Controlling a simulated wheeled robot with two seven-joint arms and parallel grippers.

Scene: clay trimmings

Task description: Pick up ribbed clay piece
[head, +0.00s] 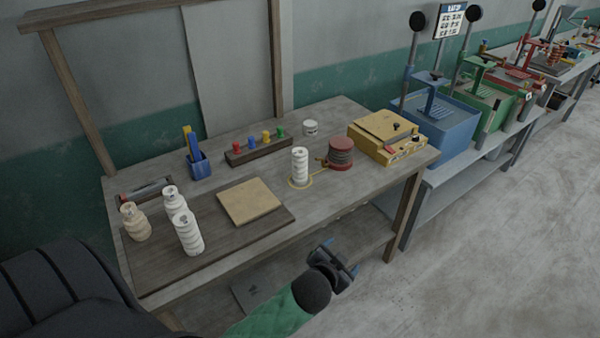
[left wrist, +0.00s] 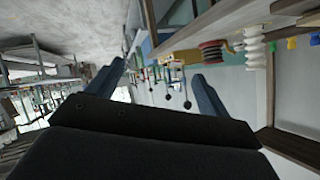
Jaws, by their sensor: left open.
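Several ribbed clay pieces stand on the workbench. Two white ones (head: 187,232) (head: 173,200) and a tan one (head: 135,222) are grouped at its left end; another white one (head: 300,166) stands alone toward the right, inside a yellowish ring. I cannot tell which one the task names. A white ribbed piece (left wrist: 254,48) also shows at the upper right of the left wrist view. My left gripper (head: 342,257) is open and empty, in front of the bench's front edge, apart from every piece. Its fingers (left wrist: 160,82) show in the left wrist view. My right gripper is out of view.
The workbench (head: 330,115) also holds a tan board (head: 250,201), a red spool (head: 341,154), a yellow box (head: 387,137), a blue holder (head: 199,166) and a rack of coloured pegs (head: 256,148). A lower shelf lies under the bench. Floor (head: 480,260) is clear at right.

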